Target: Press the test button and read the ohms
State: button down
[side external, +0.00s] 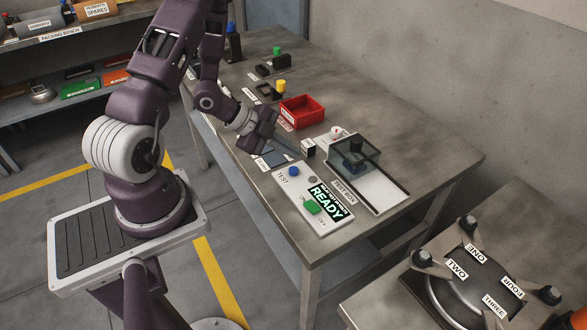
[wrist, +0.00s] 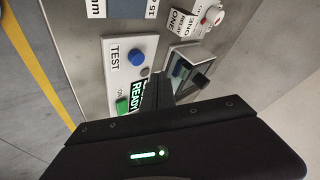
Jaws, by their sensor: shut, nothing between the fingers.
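The white test panel (side external: 317,223) lies near the front edge of the bench. It carries a blue button (side external: 294,171) beside the word TEST, a grey round spot, a green switch (side external: 311,207) and a dark display (side external: 328,200) reading READY. In the wrist view the blue button (wrist: 138,58) shows uncovered, and the display is partly hidden by my gripper. My gripper (side external: 258,141) is shut and empty. It hangs above the bench, up and left of the blue button and apart from it. Its fingers (wrist: 163,88) also show in the wrist view.
The test box (side external: 386,190), with a clear tilted cover and a dark part under it, stands right of the panel. A red tray (side external: 301,109) and small parts lie behind.

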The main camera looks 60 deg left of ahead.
aim_at(290, 170)
jog(key=shift+f, duration=1.2)
jog(key=shift+f, duration=0.1)
dwell(1.0)
jog(key=shift+f, duration=0.3)
jog(key=shift+f, duration=0.5)
dwell(0.7)
jog(key=shift+r, duration=0.9)
jog(key=shift+r, duration=2.55)
